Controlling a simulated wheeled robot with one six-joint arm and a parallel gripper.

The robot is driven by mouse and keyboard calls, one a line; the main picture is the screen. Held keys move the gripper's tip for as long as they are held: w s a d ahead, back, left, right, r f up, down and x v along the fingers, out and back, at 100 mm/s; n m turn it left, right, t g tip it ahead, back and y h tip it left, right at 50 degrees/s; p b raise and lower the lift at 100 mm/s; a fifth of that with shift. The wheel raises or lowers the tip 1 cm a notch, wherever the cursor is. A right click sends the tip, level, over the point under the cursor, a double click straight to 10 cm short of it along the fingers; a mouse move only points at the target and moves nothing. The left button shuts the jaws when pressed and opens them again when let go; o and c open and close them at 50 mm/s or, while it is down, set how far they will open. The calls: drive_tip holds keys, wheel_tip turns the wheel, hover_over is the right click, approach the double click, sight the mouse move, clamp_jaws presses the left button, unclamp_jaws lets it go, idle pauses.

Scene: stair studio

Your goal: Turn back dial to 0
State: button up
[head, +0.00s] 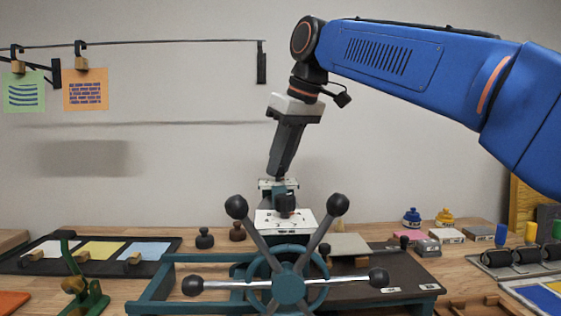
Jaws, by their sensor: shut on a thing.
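A teal press with a large spoked handwheel (290,287) stands in the middle of the bench. Behind the wheel is a white plate (300,222) with small dark marks. My gripper (284,203) reaches down from above, slightly tilted, onto the small teal and dark part at this plate. It is shut on what appears to be the back dial, mostly hidden by the jaws. The dial's numbers and pointer are too small to read, so its setting cannot be told.
Ball-ended spokes (337,205) of the handwheel rise close in front of my gripper. A dark tray with coloured sheets (100,251) lies at left. Ink bottles (411,217), pads (447,235) and rollers (497,258) stand at right.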

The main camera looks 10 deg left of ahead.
drive_tip(key=o, duration=1)
drive_tip(key=shift+r, duration=0.1)
drive_tip(key=v, duration=1.1)
drive_tip(key=shift+d+r, duration=0.15)
drive_tip(key=shift+r, duration=0.25)
drive_tip(key=shift+s, duration=0.15)
